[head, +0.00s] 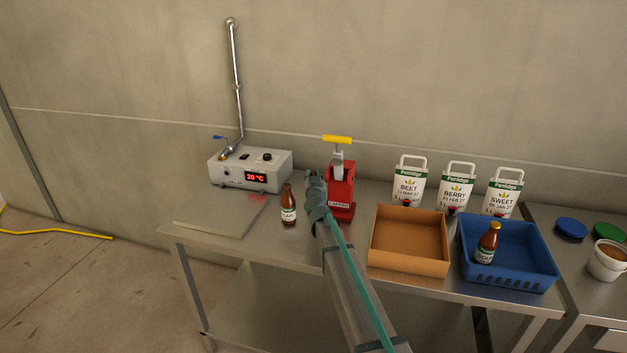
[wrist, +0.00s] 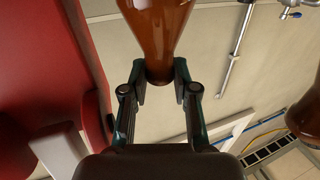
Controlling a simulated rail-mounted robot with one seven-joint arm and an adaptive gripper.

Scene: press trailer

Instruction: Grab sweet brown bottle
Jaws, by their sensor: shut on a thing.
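A brown glass bottle (wrist: 163,30) is between the two fingertips of my gripper (wrist: 160,84) in the wrist view. The fingers are shut on its narrow part, and no label on it shows. In the head view my arm hides this bottle and the fingertips. A second brown bottle (head: 288,208), its label partly readable as "EAR", stands on the steel table left of my arm. A third brown bottle (head: 487,244), its label seeming to begin "SOU", is in the blue crate (head: 537,283). Part of another brown bottle (wrist: 307,105) shows at the right of the wrist view.
A red capper (head: 341,190) stands close beside my gripper. A grey heater box (head: 250,170) is at the back left. An empty orange-brown tray (head: 408,264) is right of my arm. White BEET, BERRY and SWEET pouches (head: 456,185) stand behind the tray and crate.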

